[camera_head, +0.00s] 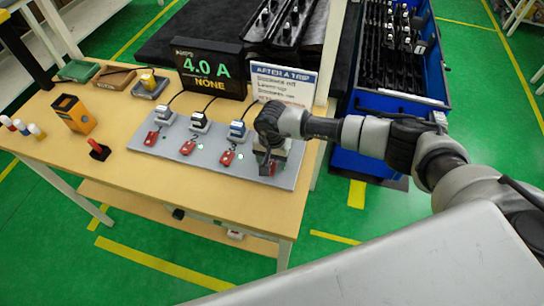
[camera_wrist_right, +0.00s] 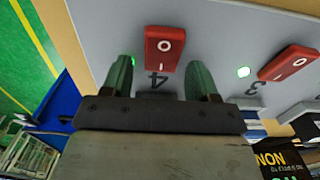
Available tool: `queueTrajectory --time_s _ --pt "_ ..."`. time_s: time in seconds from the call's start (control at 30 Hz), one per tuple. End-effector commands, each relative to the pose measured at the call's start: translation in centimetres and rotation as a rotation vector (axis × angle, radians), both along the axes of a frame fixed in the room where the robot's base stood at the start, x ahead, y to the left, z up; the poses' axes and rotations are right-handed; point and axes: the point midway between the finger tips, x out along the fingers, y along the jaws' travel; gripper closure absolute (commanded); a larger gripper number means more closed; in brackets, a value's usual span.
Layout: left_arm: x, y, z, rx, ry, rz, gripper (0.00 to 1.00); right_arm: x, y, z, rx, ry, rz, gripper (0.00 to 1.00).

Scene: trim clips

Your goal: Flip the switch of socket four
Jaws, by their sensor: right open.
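The grey socket panel (camera_head: 170,165) lies on the wooden table with a row of red rocker switches along its front. In the right wrist view, the red switch of socket four (camera_wrist_right: 165,45) has a white mark at each end, and the number 4 is printed beside it. A lit green lamp (camera_wrist_right: 132,60) is close by. My right gripper (camera_wrist_right: 160,82) is open, its two green fingertips on either side of the printed 4, just short of the switch. In the head view, my right gripper (camera_head: 266,160) hides most of socket four. My left gripper is not in view.
A display (camera_head: 209,70) reads 4.0 A and NONE. A white sign (camera_head: 283,84) stands beside it. The switch of socket three (camera_wrist_right: 288,64) is next to four. Plugs with cables sit behind the switches. A blue crate (camera_head: 360,160) stands right of the table.

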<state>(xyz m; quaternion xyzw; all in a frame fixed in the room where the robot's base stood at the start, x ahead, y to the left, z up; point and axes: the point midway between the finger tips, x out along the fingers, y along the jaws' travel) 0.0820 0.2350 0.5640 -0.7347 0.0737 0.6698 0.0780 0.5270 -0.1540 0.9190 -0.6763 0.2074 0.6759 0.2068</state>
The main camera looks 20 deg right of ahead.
Motion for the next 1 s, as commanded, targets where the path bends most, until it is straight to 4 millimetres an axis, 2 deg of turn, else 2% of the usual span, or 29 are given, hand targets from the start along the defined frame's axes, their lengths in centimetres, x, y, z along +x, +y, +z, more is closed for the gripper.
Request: queueTrajectory --time_s 0.13,0.17,0.47,0.67,1.0 --pt "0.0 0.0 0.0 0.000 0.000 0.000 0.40 0.0 0.0 0.0 0.000 0.000 0.000 0.40" --pt "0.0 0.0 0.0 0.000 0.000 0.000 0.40 0.0 0.0 0.0 0.000 0.000 0.000 0.44" --pt "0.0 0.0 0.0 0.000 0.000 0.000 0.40 0.0 0.0 0.0 0.001 0.001 0.000 0.89" --pt "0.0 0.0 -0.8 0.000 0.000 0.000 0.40 -0.1 0.1 -0.1 -0.035 -0.048 0.005 0.90" --pt "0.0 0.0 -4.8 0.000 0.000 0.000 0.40 -0.7 0.5 0.3 -0.218 -0.324 0.005 0.90"
